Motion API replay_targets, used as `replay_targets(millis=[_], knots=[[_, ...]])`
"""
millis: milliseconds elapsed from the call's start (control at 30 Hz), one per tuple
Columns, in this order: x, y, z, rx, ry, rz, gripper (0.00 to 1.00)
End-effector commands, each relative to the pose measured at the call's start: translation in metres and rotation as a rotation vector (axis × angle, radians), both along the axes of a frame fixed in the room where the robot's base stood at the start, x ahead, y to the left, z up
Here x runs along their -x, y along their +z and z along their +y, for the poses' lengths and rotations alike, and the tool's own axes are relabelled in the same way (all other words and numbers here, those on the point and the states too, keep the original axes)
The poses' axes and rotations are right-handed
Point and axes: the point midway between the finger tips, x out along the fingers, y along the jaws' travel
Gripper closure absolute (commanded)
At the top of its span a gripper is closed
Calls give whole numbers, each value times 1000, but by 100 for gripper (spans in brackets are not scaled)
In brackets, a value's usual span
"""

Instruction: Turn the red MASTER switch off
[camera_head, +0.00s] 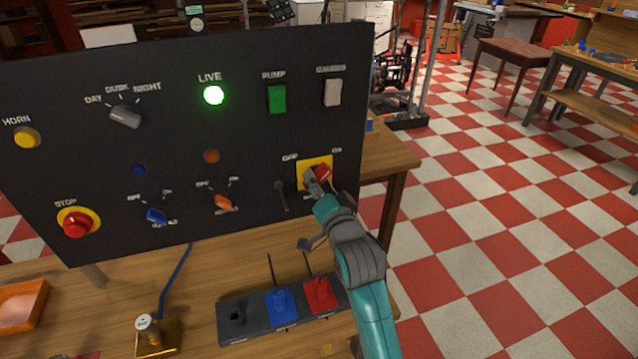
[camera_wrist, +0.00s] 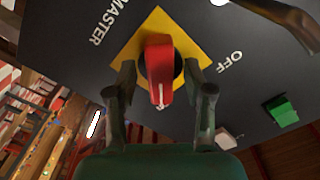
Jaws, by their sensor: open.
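The red MASTER switch (camera_head: 324,172) sits on a yellow square plate (camera_head: 304,165) at the lower right of the black panel. OFF is printed at the plate's upper left and ON at its upper right. The red handle seems to lean toward ON in the head view, partly hidden by my gripper (camera_head: 311,182). In the wrist view, the red handle (camera_wrist: 159,72) on the yellow plate (camera_wrist: 185,35) stands between the two fingers of my open gripper (camera_wrist: 161,88). A gap shows on both sides, so the fingers seem apart from the handle.
The black panel (camera_head: 180,185) also carries a lit green LIVE lamp (camera_head: 213,95), a green PUMP switch (camera_head: 277,98), a grey lever (camera_head: 281,195) just left of MASTER, an orange knob (camera_head: 223,202) and a red STOP button (camera_head: 76,224).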

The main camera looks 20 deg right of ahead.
Motion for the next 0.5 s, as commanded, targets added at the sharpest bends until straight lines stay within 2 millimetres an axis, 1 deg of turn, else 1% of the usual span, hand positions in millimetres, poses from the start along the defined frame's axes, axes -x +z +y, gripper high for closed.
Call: replay_targets(millis=[267, 367, 400, 467, 500], knots=[[-1, 0, 0, 0, 0, 0, 48], [-1, 0, 0, 0, 0, 0, 70], [-1, 0, 0, 0, 0, 0, 80], [-1, 0, 0, 0, 0, 0, 95], [-1, 0, 0, 0, 0, 0, 100]])
